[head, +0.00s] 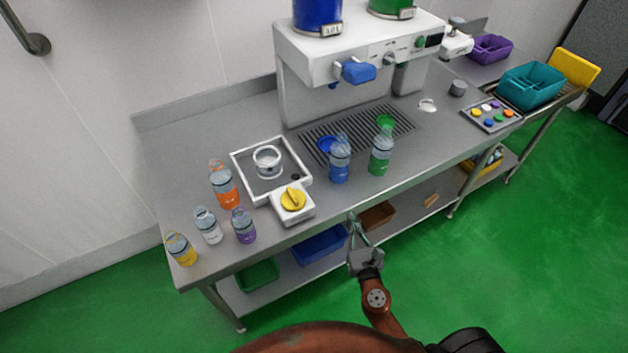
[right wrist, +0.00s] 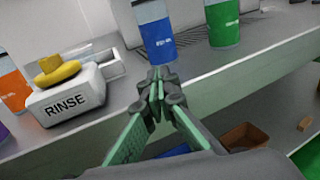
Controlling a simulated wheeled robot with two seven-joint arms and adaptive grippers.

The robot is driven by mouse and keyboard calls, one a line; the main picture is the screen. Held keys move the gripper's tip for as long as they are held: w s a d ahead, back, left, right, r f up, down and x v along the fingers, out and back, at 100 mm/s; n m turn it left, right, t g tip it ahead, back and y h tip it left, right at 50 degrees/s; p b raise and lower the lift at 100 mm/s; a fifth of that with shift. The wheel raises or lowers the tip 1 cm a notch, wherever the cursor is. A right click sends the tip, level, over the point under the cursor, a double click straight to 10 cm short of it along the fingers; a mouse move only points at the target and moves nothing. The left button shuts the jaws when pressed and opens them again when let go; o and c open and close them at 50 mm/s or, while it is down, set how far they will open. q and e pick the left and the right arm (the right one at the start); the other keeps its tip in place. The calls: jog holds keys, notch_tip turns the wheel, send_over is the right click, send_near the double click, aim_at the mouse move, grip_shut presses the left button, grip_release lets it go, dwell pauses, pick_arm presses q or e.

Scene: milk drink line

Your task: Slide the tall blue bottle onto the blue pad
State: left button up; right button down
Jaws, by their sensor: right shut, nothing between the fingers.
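The tall blue bottle (head: 340,166) stands upright on the counter, in front of the drip grate. The blue pad (head: 324,144) lies on the grate just behind and left of the bottle, partly hidden by it. My right gripper (head: 352,217) is at the counter's front edge, in front of the bottle. Its fingers are shut and empty. In the right wrist view the closed fingertips (right wrist: 156,76) point at the lower part of the blue bottle (right wrist: 157,38); whether they touch it I cannot tell. My left gripper is not in view.
A green bottle (head: 380,158) stands close to the right, with a green pad (head: 385,121) behind it. The rinse unit with a yellow knob (head: 293,200) is to the left. Orange, white, purple and yellow bottles stand further left. The dispenser (head: 325,78) rises behind the grate.

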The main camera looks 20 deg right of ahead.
jog(key=p, duration=0.1)
send_near(341, 177)
jog(key=x, duration=0.5)
jog(key=shift+w, duration=0.35)
jog(key=shift+w+d, duration=0.25)
jog(key=shift+w, duration=0.25)
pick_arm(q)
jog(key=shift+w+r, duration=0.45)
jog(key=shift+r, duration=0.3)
